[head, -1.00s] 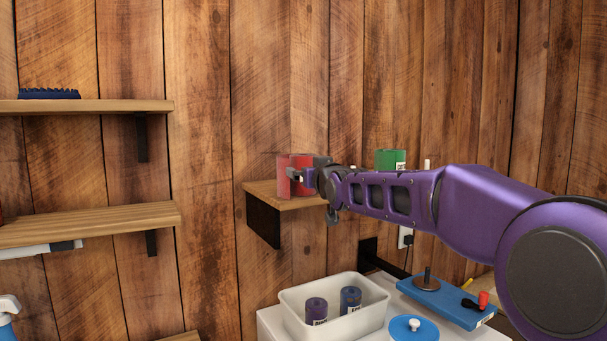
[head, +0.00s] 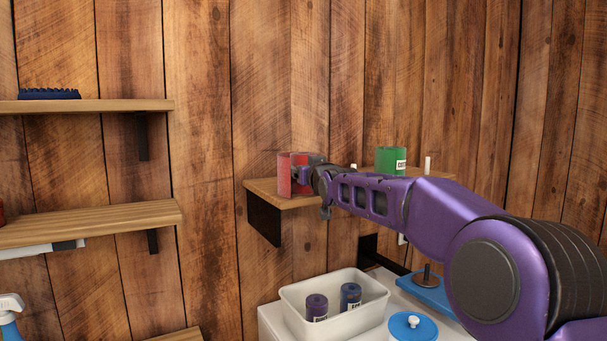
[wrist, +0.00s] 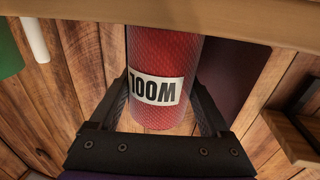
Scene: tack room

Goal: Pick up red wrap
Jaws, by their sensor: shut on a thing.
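The red wrap (head: 285,174) is an upright red roll at the left end of a small wooden wall shelf (head: 262,187). In the wrist view the red wrap (wrist: 162,50) bears a white label reading "WOOL" and stands between the two dark fingers. My gripper (head: 303,178) reaches it from the right and is shut on it; the wrist view also shows my gripper (wrist: 165,105) with a finger on each side. I cannot tell whether the wrap's base still touches the shelf.
A green wrap (head: 390,161) stands on the shelf to the right, behind my arm, with a white peg (head: 428,164) near it. Wooden shelves (head: 90,220) are at left.

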